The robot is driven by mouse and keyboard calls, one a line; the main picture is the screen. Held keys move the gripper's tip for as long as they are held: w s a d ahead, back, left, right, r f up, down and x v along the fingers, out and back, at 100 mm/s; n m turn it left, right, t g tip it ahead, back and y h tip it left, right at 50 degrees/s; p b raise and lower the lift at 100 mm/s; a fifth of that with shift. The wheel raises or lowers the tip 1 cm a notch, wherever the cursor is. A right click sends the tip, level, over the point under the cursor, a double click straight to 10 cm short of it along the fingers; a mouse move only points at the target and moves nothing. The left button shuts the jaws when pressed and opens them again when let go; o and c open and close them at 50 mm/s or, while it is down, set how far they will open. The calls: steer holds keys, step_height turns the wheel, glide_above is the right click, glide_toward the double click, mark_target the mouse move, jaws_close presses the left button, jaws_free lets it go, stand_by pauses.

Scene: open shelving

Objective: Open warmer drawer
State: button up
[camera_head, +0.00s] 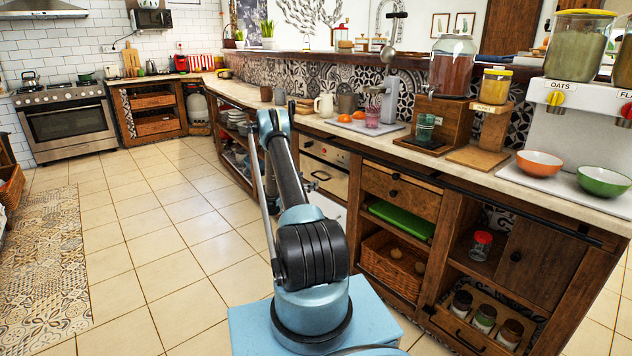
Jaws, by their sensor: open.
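A built-in steel oven-like appliance (325,160) sits under the counter, right of my arm. Below it is a pale, flat drawer front (328,207), which looks like the warmer drawer and appears shut. My arm covers its left part. My arm rises from the bottom middle and bends at the top near the counter edge. I cannot make out my gripper. A small dark shape in front of the appliance could be a handle or part of my arm; I cannot tell which.
Wooden cabinets with a green tray (402,220), a wicker basket (392,265) and several jars stand to the right. The counter (470,180) holds dispensers, an orange bowl (539,164) and a green bowl (603,181). The tiled floor (160,240) to the left is clear.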

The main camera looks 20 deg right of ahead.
steer(key=x, duration=0.5)
steer(key=shift+w+d, duration=0.1)
steer(key=shift+d, duration=0.2)
steer(key=c, duration=1.6)
steer(key=shift+a, duration=0.2)
